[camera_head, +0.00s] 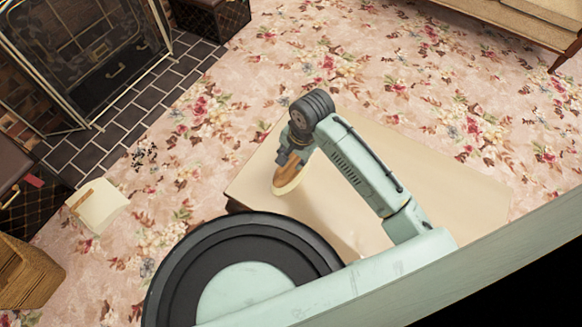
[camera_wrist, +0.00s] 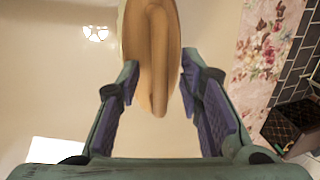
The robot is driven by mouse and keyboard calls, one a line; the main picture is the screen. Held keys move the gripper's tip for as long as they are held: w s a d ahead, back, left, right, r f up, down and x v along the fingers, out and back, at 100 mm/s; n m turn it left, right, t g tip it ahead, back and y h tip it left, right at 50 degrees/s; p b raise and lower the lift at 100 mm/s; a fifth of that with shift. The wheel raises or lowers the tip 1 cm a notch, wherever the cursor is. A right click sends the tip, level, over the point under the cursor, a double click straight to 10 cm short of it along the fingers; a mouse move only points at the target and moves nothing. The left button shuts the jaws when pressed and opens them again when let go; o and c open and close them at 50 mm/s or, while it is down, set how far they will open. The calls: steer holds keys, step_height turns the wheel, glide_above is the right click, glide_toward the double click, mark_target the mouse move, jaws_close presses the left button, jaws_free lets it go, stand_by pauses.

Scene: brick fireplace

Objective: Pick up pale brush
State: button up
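The pale brush (camera_head: 288,179) is a long wooden piece with a rounded, lighter outer part, at the left side of the cream table (camera_head: 440,185). My gripper (camera_head: 294,155) is right at it in the head view, and its fingers are partly hidden there. In the wrist view the brush (camera_wrist: 152,30) extends from the top edge down between the two fingertips of my gripper (camera_wrist: 158,72). The fingers are apart, one on each side of its narrow handle end, with a clear gap on the right. Whether the left finger touches it is unclear.
A floral carpet (camera_head: 350,60) surrounds the table. A fireplace with a screen (camera_head: 85,55) and dark tiles are at the upper left. A pale book-like object (camera_head: 97,205) lies on the floor at left. A sofa (camera_head: 520,20) is at the upper right.

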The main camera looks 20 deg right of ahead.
steer(key=shift+c, duration=0.3)
jaws_close()
stand_by(0.6)
